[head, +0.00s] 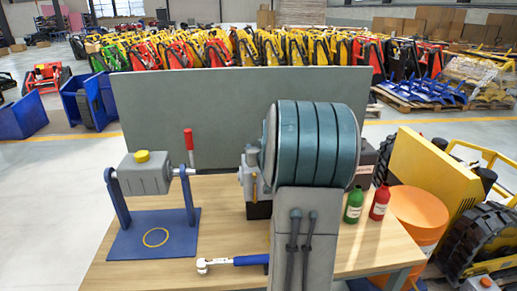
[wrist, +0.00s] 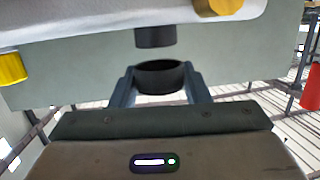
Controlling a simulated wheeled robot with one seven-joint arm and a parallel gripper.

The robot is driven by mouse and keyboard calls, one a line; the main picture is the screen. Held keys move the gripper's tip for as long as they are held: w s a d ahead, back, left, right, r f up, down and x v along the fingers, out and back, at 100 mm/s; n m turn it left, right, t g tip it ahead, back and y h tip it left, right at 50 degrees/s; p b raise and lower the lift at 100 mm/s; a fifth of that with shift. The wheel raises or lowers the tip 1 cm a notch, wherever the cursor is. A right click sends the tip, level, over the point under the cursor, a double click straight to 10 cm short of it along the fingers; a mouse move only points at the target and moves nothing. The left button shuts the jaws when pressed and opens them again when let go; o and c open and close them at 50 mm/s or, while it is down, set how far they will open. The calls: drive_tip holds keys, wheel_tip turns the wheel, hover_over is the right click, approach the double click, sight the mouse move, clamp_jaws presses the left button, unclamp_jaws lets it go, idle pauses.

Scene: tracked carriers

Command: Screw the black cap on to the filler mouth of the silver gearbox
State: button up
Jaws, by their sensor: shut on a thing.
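The black cap (wrist: 172,80) is between the two fingers of my gripper (wrist: 159,69) in the wrist view, which looks upside down. The gripper is shut on it. The silver gearbox (wrist: 80,22) fills the top of that view, and its dark filler mouth (wrist: 154,37) points at the cap. A small gap shows between cap and mouth; they look roughly in line, the cap slightly to the right. In the head view my arm hides the gripper and cap. A silver body with a yellow fitting (head: 253,190) partly shows beside the arm, likely this gearbox.
A grey gearbox (head: 145,178) with a yellow cap (head: 142,156) stands on a blue stand (head: 128,245) at left, beside a red-handled lever (head: 189,141). A blue-handled wrench (head: 247,260) lies in front. Green (head: 354,206) and red (head: 379,203) bottles stand right. A grey panel (head: 170,105) stands behind.

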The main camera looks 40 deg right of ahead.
drive_tip(key=shift+f+b, duration=1.45)
drive_tip(key=o, duration=1)
drive_tip(key=shift+o, duration=0.2)
drive_tip(key=v, duration=1.3)
drive_tip(key=shift+s+a, duration=0.2)
drive_tip(key=shift+s, duration=0.15)
drive_tip(key=s+a+f+n+g+y, duration=0.1)
drive_tip(key=a+f+g, duration=0.15)
drive_tip(key=a, duration=0.45)
drive_tip(key=s+a+f+g+y, duration=0.1)
drive_tip(key=a+f+g, duration=0.15)
drive_tip(key=a, duration=0.35)
drive_tip(key=s+a+f+n+g+y, duration=0.1)
drive_tip(key=s+a+f+g+y, duration=0.1)
drive_tip(key=s+a, duration=0.4)
drive_tip(key=s+a+f+n+g+y, duration=0.2)
drive_tip(key=s+a+g, duration=0.2)
drive_tip(key=a, duration=0.6)
drive_tip(key=s, duration=0.2)
drive_tip(key=shift+s+n, duration=0.25)
drive_tip(key=shift+n, duration=0.05)
